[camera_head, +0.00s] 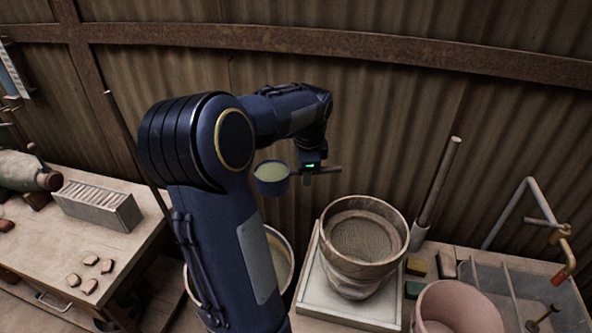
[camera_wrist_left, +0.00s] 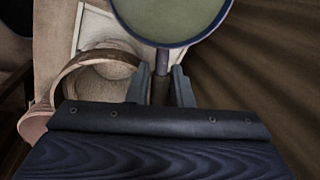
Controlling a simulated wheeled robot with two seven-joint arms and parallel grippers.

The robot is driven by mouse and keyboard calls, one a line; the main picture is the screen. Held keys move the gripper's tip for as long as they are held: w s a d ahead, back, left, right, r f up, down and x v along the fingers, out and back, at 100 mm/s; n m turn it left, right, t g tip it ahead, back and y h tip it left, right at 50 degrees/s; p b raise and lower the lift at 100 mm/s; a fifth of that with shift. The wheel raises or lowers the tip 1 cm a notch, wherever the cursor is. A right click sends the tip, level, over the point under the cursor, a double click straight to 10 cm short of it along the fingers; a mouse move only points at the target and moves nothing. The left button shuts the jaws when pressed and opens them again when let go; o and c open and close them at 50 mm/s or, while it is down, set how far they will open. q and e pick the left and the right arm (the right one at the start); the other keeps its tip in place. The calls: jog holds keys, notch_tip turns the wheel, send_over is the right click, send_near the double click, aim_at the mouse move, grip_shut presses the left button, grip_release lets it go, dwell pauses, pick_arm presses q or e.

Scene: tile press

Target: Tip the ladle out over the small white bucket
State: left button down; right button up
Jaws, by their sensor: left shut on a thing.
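My left gripper (camera_head: 312,170) is shut on the handle of a blue-rimmed ladle, whose bowl (camera_head: 272,180) is full of pale green liquid and looks about level. In the left wrist view the fingers (camera_wrist_left: 161,88) pinch the handle just below the bowl (camera_wrist_left: 170,18). The ladle hangs in the air above a whitish bucket (camera_head: 289,245) with greenish contents, partly hidden by my arm. To the right, a round sieve (camera_head: 362,232) sits on a small pale bucket (camera_head: 350,283), which stands on a white tray (camera_head: 312,290). The ladle is left of the sieve and higher. My right gripper is out of view.
A pink bucket (camera_head: 455,305) and a grey sink (camera_head: 515,285) with a brass tap (camera_head: 560,235) are at the right. An upright rod (camera_head: 437,190) stands behind the sieve. A wooden table (camera_head: 140,250) with a metal box (camera_head: 100,207) is at the left.

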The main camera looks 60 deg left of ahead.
pick_arm(q)
jog(key=shift+w+d+f+n, duration=0.8)
jog(key=shift+w+d, duration=3.1)
jog(key=shift+d, duration=1.25)
jog(key=shift+w+d+f+n, duration=0.6)
jog(key=shift+w+d+f, duration=0.35)
jog(key=shift+w+d, duration=3.6)
jog(key=r+g+h, duration=0.1)
jog(key=h, duration=0.3)
jog(key=r+g+h, duration=0.1)
jog(key=h, duration=0.3)
jog(key=s+r+g+h, duration=0.1)
jog(key=r+g+h, duration=0.1)
jog(key=h, duration=0.2)
jog(key=shift+a+p, duration=0.1)
jog(key=shift+p, duration=0.3)
